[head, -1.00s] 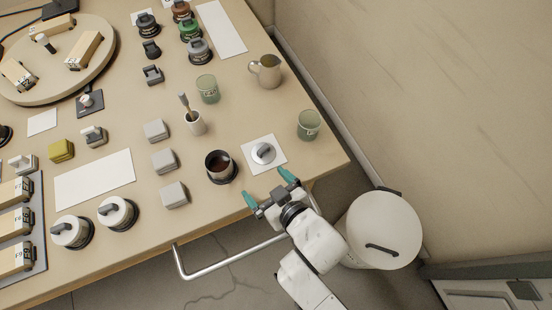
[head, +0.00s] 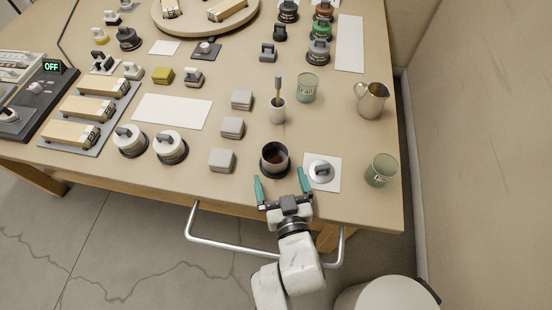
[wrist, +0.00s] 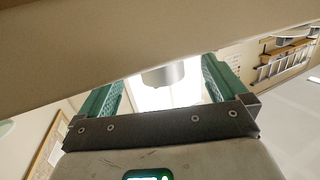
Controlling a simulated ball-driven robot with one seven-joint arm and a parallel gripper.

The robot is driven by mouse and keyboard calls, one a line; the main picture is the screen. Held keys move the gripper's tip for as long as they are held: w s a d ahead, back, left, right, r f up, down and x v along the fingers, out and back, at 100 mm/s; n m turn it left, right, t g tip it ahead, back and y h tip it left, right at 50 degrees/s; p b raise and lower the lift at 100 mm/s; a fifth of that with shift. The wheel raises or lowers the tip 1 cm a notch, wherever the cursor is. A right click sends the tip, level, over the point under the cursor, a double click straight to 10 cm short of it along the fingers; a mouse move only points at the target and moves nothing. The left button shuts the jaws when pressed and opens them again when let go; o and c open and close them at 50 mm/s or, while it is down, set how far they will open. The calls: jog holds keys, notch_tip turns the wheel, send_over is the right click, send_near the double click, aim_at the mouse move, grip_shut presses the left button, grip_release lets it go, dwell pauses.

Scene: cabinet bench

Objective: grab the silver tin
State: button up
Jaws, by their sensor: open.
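My gripper (head: 281,181) is open and empty at the front edge of the table, its two teal fingers apart and pointing at a dark-rimmed cup with brown contents (head: 275,158). In the wrist view the fingers (wrist: 163,85) also stand apart, with a blurred grey cylinder between them that I cannot identify. I cannot tell for sure which thing is the silver tin. A grey-silver lidded tin (head: 318,52) stands at the back beside a green tin (head: 321,30). A silver round lid with a dark knob (head: 322,171) lies on a white square, right of my gripper.
Several grey blocks (head: 232,128) lie to the left. A metal rail (head: 240,244) runs along the table front.

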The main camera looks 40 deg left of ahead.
aim_at(278, 171)
jog(key=shift+b+x, duration=0.35)
jog(key=shift+x, duration=1.9)
jog(key=shift+f, duration=0.1)
jog(key=c, duration=1.3)
